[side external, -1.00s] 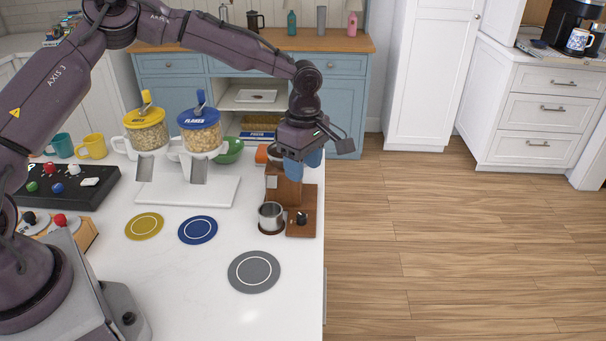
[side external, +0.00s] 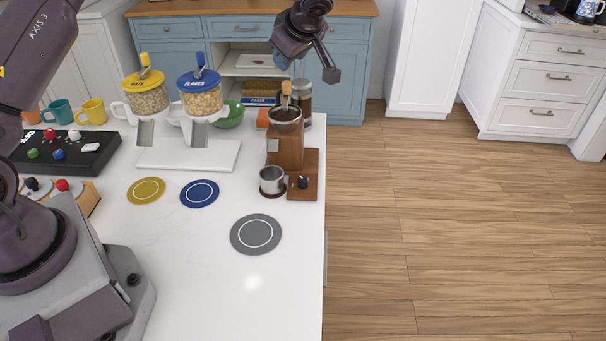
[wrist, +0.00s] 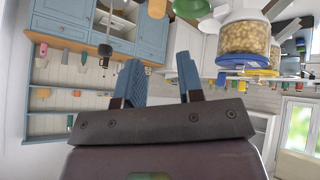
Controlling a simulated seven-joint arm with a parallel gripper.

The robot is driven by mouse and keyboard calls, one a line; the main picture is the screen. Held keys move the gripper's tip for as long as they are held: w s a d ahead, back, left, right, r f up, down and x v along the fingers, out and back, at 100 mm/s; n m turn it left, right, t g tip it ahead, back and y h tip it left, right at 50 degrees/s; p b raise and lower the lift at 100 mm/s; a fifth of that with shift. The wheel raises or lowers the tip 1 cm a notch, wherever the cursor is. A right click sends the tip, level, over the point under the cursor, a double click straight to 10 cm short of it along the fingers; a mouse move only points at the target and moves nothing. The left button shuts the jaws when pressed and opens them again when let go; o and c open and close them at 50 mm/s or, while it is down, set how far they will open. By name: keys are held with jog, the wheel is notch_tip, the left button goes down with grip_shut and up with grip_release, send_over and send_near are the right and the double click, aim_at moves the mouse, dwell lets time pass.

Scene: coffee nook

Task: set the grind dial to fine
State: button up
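The wooden coffee grinder (side external: 284,152) stands near the right edge of the white counter, with dark beans in its open-looking top. A small black dial (side external: 303,182) sits on its wooden base; its setting is too small to read. A metal cup (side external: 272,180) stands beside the dial, at the front left of the grinder. My gripper (side external: 283,62) is raised above and behind the grinder, clear of it, its blue fingers partly hidden by the wrist. In the wrist view my gripper (wrist: 160,82) has its two blue fingers apart with nothing between them. The dial does not show there.
A glass press (side external: 305,98) stands close behind the grinder. The oats dispenser (side external: 147,92) and flakes dispenser (side external: 200,95) stand left on a white stand (side external: 185,156). A green bowl (side external: 234,116) is between. The counter around the grey mat (side external: 241,247) is clear.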

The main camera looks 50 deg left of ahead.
jog(key=w+a+r+m+t+y, duration=0.2)
jog(key=w+a+r+t+y, duration=0.1)
jog(key=w+a+r+y, duration=0.15)
jog(key=w+d+r+m+t+y, duration=0.1)
jog(key=w+d+r+m+t, duration=0.2)
jog(key=r+m+t, duration=0.3)
jog(key=w+d+r+m+t+y, duration=0.2)
jog(key=d+r+m+t, duration=0.15)
jog(key=t, duration=0.35)
jog(key=d+r+m+h, duration=0.1)
jog(key=d+m+h, duration=0.8)
jog(key=m+h, duration=0.6)
jog(key=d+m+h, duration=0.9)
jog(key=m+h, duration=0.5)
jog(key=h, duration=0.2)
jog(key=s+d+f+m+g, duration=0.4)
jog(key=f+m+g, duration=0.1)
jog(key=m+g, duration=0.25)
jog(key=m+g+y, duration=0.5)
jog(key=g+y, duration=0.6)
jog(key=y, duration=0.6)
send_over(303, 179)
notch_tip(303, 179, down, 20)
jog(key=f, duration=0.1)
jog(key=shift+t+h, duration=0.25)
notch_tip(303, 179, down, 12)
jog(key=shift+f, duration=0.1)
